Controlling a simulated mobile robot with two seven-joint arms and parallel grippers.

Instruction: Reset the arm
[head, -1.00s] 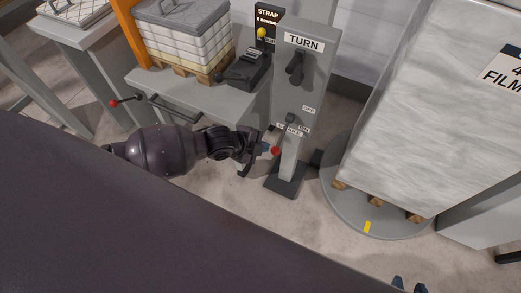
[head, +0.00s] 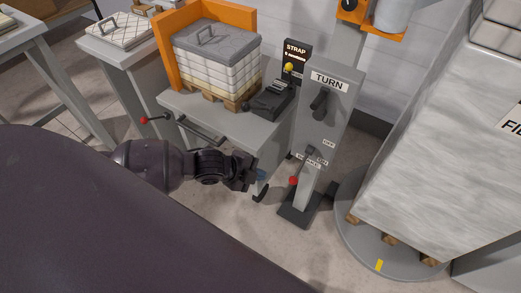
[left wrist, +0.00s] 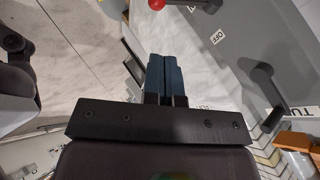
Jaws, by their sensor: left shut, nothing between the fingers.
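My left arm comes in from the left in the head view. Its gripper (head: 262,174) is beside the lower part of the grey TURN post (head: 326,115), to the left of a red ball knob (head: 293,181). In the left wrist view the two blue fingers (left wrist: 164,77) are together with nothing between them. The red knob (left wrist: 156,4) shows at the top edge there, beyond the fingertips and apart from them. A dark lever (left wrist: 263,82) on the post is at the right. My right gripper does not show.
A grey table (head: 186,101) with a strapped stack (head: 216,66) on a pallet stands behind the arm. A wrapped load (head: 430,175) stands on a round turntable (head: 352,238) at right. Bare floor lies between.

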